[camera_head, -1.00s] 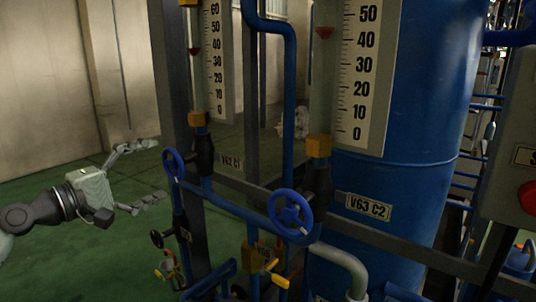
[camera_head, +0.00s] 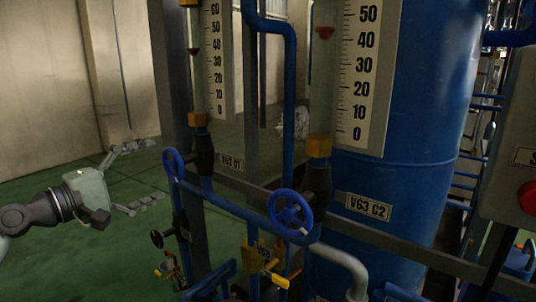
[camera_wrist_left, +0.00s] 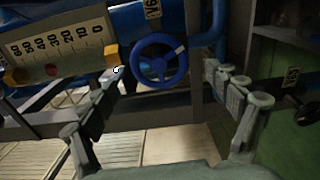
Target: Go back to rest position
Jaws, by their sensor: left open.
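My left gripper (camera_head: 141,177) is at the left of the head view, left of the blue handwheels and apart from them. Its two fingers are spread wide with nothing between them. In the left wrist view, the fingers of my left gripper (camera_wrist_left: 168,100) show on both sides, open and empty. A blue handwheel (camera_wrist_left: 160,60) lies beyond the fingertips there. In the head view, one blue handwheel (camera_head: 173,165) is near the gripper and a larger one (camera_head: 290,213) is farther right. My right gripper is in neither view.
A blue tank (camera_head: 420,120) labelled V63 C2 fills the right. Scaled gauges (camera_head: 213,65), blue pipes and a steel frame stand in the middle. Small yellow-handled valves (camera_head: 275,280) sit low. A red button (camera_head: 528,197) is at the right edge. The green floor (camera_head: 90,260) is open at left.

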